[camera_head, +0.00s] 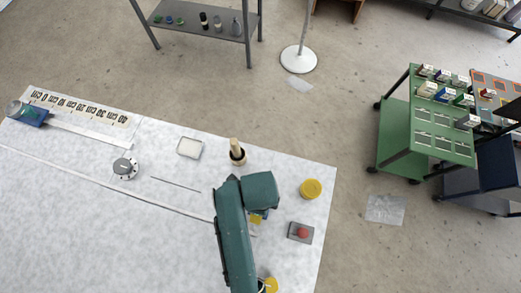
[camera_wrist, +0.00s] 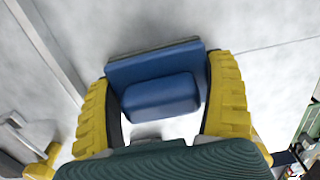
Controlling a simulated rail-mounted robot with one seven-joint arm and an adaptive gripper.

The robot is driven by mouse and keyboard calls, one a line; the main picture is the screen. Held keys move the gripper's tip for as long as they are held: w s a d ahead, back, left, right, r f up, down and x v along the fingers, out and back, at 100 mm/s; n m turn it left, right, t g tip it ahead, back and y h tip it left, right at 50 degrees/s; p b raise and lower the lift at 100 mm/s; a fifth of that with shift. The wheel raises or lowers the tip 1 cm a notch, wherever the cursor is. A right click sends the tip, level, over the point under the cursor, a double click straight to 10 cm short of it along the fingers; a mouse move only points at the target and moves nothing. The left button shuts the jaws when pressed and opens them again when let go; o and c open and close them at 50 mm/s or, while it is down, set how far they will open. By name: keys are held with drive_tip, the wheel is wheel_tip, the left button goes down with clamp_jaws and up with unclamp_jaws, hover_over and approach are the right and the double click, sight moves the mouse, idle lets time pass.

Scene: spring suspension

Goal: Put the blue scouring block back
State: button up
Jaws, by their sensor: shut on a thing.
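The blue scouring block (camera_wrist: 162,95) sits between the two yellow fingers of my gripper (camera_wrist: 165,75) in the wrist view. It has a wide blue body with a smaller raised blue part and a grey strip along its far edge. My gripper is shut on it. In the head view my gripper (camera_head: 258,216) is below the teal wrist, over the right part of the white table. The arm mostly hides the gripper and block there. Whether the block touches the table is unclear.
On the white table (camera_head: 90,230) are a shallow pale tray (camera_head: 189,147), a dial (camera_head: 125,168), a dark cup with a wooden-handled item (camera_head: 237,152), a yellow round container (camera_head: 310,188) and a red button on a grey plate (camera_head: 301,232). A green cart (camera_head: 425,130) stands beyond.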

drive_tip(key=shift+f, duration=0.15)
drive_tip(key=o, duration=0.9)
drive_tip(key=shift+o, duration=0.2)
